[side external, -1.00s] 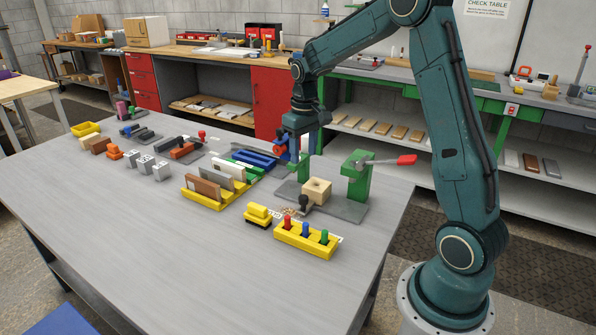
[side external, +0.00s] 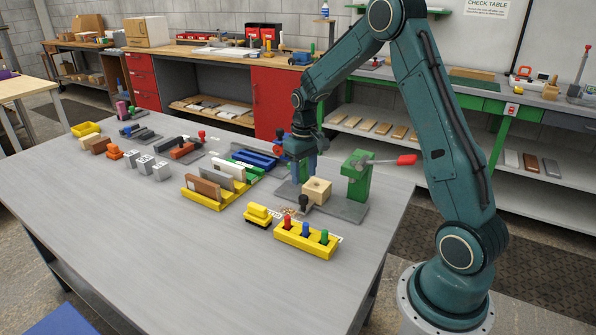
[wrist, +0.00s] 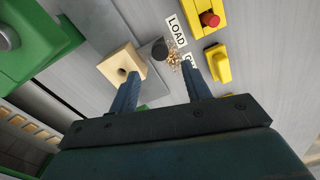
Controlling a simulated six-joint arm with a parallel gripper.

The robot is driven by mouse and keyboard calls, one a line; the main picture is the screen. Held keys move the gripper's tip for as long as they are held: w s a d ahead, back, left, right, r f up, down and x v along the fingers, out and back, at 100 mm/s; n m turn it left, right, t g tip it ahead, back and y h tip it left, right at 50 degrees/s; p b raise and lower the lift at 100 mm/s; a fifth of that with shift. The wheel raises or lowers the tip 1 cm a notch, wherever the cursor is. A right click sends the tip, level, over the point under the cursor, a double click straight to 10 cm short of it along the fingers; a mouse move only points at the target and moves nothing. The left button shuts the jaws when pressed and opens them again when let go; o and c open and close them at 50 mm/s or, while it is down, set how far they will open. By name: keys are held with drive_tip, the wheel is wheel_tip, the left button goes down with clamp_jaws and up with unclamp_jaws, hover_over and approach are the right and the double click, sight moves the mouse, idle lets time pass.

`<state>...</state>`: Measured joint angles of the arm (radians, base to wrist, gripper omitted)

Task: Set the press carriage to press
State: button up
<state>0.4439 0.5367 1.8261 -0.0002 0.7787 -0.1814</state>
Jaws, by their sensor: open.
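The press has green posts (side external: 358,176) on a grey base plate (side external: 350,211). Its carriage holds a pale wooden block with a hole (side external: 317,190), also in the wrist view (wrist: 122,67). A black knob handle (side external: 304,203) stands in front of the block. In the wrist view the knob (wrist: 158,48) lies near the LOAD label (wrist: 177,29); a second label is mostly hidden by a finger. My gripper (wrist: 160,68) is open and empty, its fingers pointing toward the knob, which shows between and just beyond the tips. In the side view my gripper (side external: 297,178) is behind the block, hiding one post.
A red-handled lever (side external: 405,160) sticks out right of the press. A yellow stamp-like block (side external: 257,215) and a yellow tray with coloured pegs (side external: 305,241) stand in front. A yellow rack with upright boards (side external: 203,199) is to the left. The front-left table is clear.

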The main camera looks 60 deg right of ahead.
sight(304, 197)
drive_tip(key=shift+f, duration=3.85)
clamp_jaws()
